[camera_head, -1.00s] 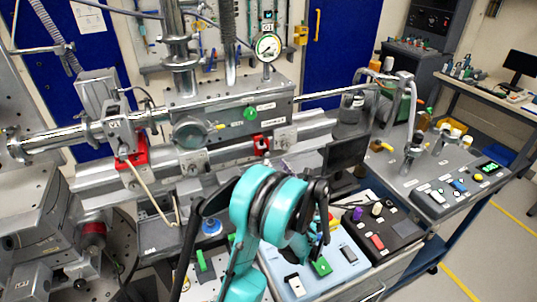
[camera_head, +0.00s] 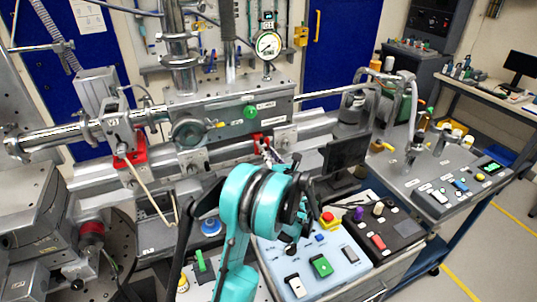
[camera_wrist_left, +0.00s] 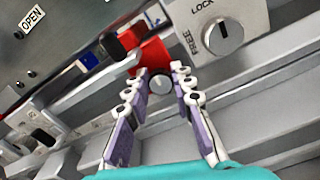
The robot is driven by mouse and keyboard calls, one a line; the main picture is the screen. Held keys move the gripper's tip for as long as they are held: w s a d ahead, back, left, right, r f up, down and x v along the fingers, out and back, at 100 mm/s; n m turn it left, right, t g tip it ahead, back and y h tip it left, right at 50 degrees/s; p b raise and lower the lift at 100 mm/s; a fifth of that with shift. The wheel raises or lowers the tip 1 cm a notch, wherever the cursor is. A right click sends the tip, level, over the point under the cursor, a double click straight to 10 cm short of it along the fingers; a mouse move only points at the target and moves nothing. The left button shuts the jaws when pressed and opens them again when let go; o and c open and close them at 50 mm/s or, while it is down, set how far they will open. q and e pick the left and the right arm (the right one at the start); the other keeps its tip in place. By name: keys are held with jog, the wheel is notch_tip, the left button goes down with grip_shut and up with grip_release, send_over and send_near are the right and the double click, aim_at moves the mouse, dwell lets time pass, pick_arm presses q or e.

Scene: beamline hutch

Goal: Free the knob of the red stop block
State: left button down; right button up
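The red stop block (camera_head: 257,138) sits on the rail below the grey housing, partly hidden behind my left gripper (camera_head: 271,155) in the head view. In the left wrist view the red block (camera_wrist_left: 152,57) is just beyond the fingertips, with a small round grey knob (camera_wrist_left: 160,84) in front of it. My left gripper (camera_wrist_left: 162,70) has its purple-padded fingers apart, one on each side of this knob. Whether they touch it is unclear. A slotted dial (camera_wrist_left: 223,36) marked LOCK and FREE is on a silver block to the right. My right gripper is not in view.
Another red block (camera_head: 130,157) with a pale lever sits farther left on the rail. A dark monitor (camera_head: 345,157) stands right of my gripper. A pale blue control panel (camera_head: 330,265) with an emergency stop button (camera_head: 328,220) lies below. A rail runs beneath the fingers.

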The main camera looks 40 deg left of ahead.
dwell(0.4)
pick_arm(q)
jog(key=n+b, duration=0.1)
jog(key=n, duration=0.5)
jog(key=n+b, duration=0.1)
jog(key=n, duration=1)
jog(key=shift+s+a+f+n+b, duration=0.15)
jog(key=shift+s+n+b, duration=0.1)
jog(key=shift+n+b, duration=0.15)
dwell(0.4)
jog(key=c, duration=1.3)
grip_release()
